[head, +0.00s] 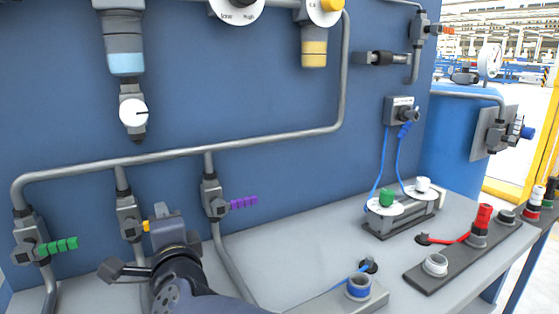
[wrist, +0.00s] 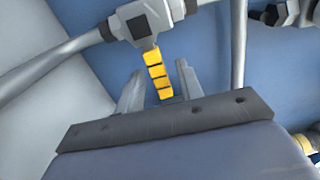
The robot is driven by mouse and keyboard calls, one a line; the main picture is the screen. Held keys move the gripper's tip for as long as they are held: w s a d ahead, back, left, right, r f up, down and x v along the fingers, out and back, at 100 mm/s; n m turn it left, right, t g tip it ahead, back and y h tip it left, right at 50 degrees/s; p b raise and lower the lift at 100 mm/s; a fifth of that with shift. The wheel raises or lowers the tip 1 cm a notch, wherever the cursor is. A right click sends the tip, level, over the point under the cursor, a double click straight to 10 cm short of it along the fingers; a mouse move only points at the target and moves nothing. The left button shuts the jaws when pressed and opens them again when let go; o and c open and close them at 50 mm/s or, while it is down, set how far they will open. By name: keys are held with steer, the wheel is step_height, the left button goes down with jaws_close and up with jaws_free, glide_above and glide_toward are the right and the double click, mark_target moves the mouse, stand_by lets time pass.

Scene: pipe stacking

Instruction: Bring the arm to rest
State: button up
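My gripper shows at lower left in the head view (head: 163,215), in front of the middle of three valves on the grey pipe. That valve has a yellow handle (head: 146,226), mostly hidden behind my gripper in the head view. In the wrist view my gripper (wrist: 158,69) is open, with one finger on each side of the yellow handle (wrist: 158,74). A gap shows between the handle and each finger. The handle hangs from the grey valve body (wrist: 135,20). Nothing is held.
A green-handled valve (head: 58,246) is left of my gripper and a purple-handled valve (head: 243,203) right. A round gauge (head: 133,112) hangs above.

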steer(key=shift+w+a+r+p, duration=0.25)
steer(key=shift+w+r+p, duration=0.05)
steer(key=shift+w+p, duration=0.2)
steer(key=shift+s+r+n+p, duration=0.1)
steer(key=shift+r+n+p, duration=0.2)
steer(key=shift+n+p, duration=0.5)
steer(key=shift+r+n+p, duration=0.1)
steer(key=shift+n+p, duration=0.2)
steer(key=shift+n, duration=0.2)
